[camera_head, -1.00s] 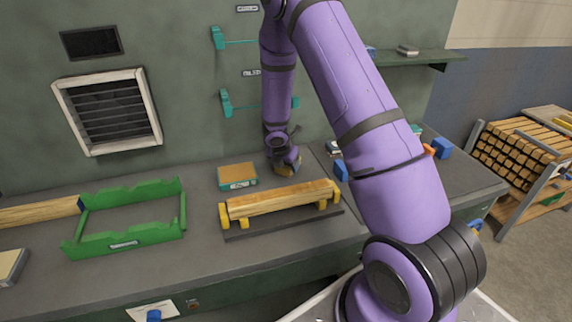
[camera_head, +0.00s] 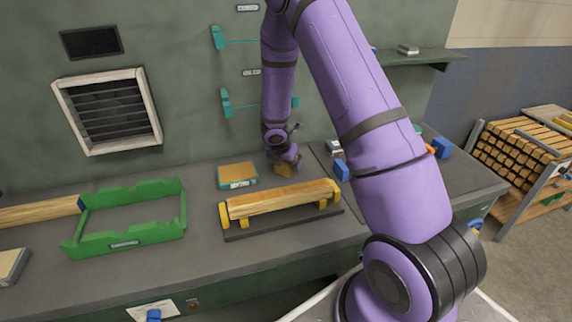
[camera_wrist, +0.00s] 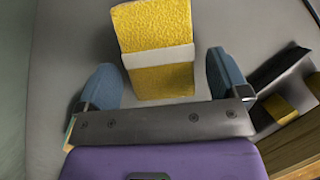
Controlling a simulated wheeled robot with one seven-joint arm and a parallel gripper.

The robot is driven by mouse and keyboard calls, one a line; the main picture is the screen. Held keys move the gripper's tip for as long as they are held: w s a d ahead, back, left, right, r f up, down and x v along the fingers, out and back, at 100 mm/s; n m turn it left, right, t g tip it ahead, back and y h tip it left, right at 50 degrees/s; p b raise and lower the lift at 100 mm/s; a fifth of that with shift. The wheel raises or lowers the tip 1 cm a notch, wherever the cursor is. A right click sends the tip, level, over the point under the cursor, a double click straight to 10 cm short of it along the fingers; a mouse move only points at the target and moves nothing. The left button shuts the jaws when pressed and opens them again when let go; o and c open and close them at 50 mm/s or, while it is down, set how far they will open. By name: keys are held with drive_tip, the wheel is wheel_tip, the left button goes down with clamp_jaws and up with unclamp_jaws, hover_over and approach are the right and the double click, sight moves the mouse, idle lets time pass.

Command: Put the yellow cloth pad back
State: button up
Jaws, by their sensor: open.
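The yellow cloth pad (camera_wrist: 160,80) has a pale band around it and lies on the grey bench top in the wrist view. My gripper (camera_wrist: 165,80) is open, with one blue finger on each side of the pad's near end. Bare bench shows between each finger and the pad, so they look apart. In the head view the pad (camera_head: 284,169) is a small yellow patch under my gripper (camera_head: 286,165), mostly hidden by it. A teal box with an orange-brown top (camera_head: 238,176) stands to the left of the gripper.
A green cradle (camera_head: 125,243) stands at left. Teal brackets (camera_head: 226,102) are on the wall behind. Bench between cradle and dark base is clear.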

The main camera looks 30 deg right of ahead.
drive_tip(key=v, duration=0.6)
drive_tip(key=shift+a+r, duration=0.1)
drive_tip(key=shift+r, duration=0.05)
idle(0.4)
